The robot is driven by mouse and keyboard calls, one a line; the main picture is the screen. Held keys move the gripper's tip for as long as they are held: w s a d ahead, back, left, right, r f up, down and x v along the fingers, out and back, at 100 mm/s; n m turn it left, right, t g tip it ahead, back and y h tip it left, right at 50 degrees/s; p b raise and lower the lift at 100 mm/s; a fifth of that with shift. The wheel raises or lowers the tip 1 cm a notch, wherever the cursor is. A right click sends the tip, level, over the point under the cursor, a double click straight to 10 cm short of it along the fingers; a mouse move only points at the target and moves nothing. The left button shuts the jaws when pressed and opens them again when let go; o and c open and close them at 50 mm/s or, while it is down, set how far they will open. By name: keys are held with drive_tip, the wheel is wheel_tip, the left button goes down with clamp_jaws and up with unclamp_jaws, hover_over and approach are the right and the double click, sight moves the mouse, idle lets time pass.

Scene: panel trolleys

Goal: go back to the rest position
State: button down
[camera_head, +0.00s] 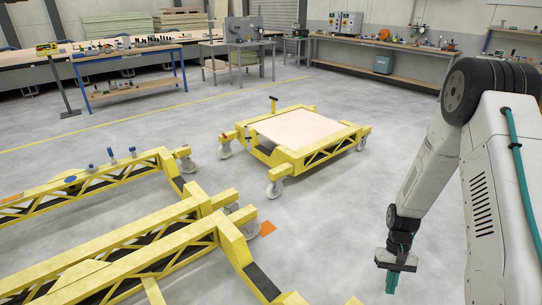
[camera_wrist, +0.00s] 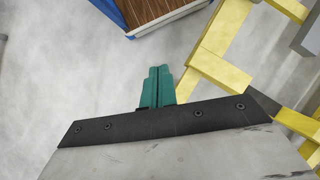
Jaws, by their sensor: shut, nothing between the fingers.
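My gripper (camera_head: 391,283) hangs at the end of my arm on the right side of the head view, pointing down over bare grey floor. Its teal fingers (camera_wrist: 158,72) show in the middle of the wrist view. They are together with nothing between them. In the head view my gripper is to the right of the yellow trolley frames and apart from them. The wrist view shows yellow beams (camera_wrist: 219,72) beyond the fingers on the right.
A yellow trolley (camera_head: 291,164) with a pale panel stands on casters at mid floor. Longer yellow frames (camera_head: 127,248) fill the lower left. An orange floor patch (camera_head: 268,228) lies beside them. Workbenches (camera_head: 130,72) line the back.

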wheel_tip(320, 180, up, 12)
drive_tip(key=a+f, duration=0.1)
drive_tip(key=a, duration=0.1)
drive_tip(key=s+a+r+t, duration=0.2)
drive_tip(key=s+r, duration=0.4)
drive_tip(key=r, duration=0.4)
drive_tip(key=s+a+r+n+t+h, duration=0.1)
drive_tip(key=s+a+r+t, duration=0.1)
drive_tip(key=s+r, duration=0.5)
drive_tip(key=s+a+r+n+t, duration=0.1)
drive_tip(key=s+a+r+t, duration=0.2)
drive_tip(key=r, duration=1.1)
drive_tip(key=s+a, duration=0.1)
drive_tip(key=s, duration=0.2)
drive_tip(key=shift+s+a+h, duration=0.15)
drive_tip(key=shift+s+h, duration=0.05)
drive_tip(key=shift+h, duration=0.1)
idle(1.2)
